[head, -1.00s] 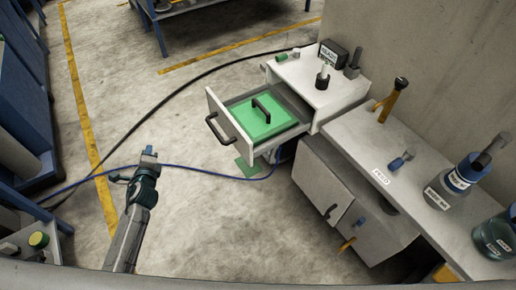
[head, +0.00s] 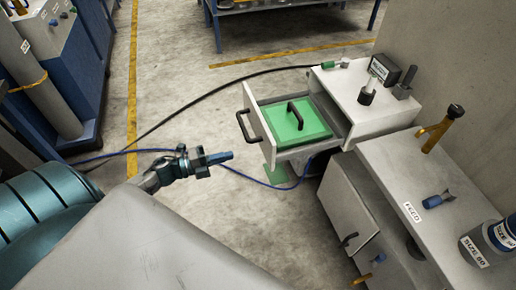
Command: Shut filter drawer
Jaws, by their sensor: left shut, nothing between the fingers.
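The filter drawer (head: 259,127) is pulled out of a white cabinet (head: 362,109), with its front facing left. A black bar handle (head: 242,125) is on its front. A green filter block (head: 303,121) with a black handle on top lies inside the open drawer. My left gripper (head: 226,156) is shut and empty, pointing right. In the picture it is a little left of and below the drawer front, apart from it. My right gripper is out of view.
A grey counter (head: 390,160) with a brass-coloured stand (head: 437,130) and jars adjoins the cabinet at right. A lower cupboard door (head: 346,209) stands below it. A blue hose and a black cable cross the floor. Open floor lies left of the drawer.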

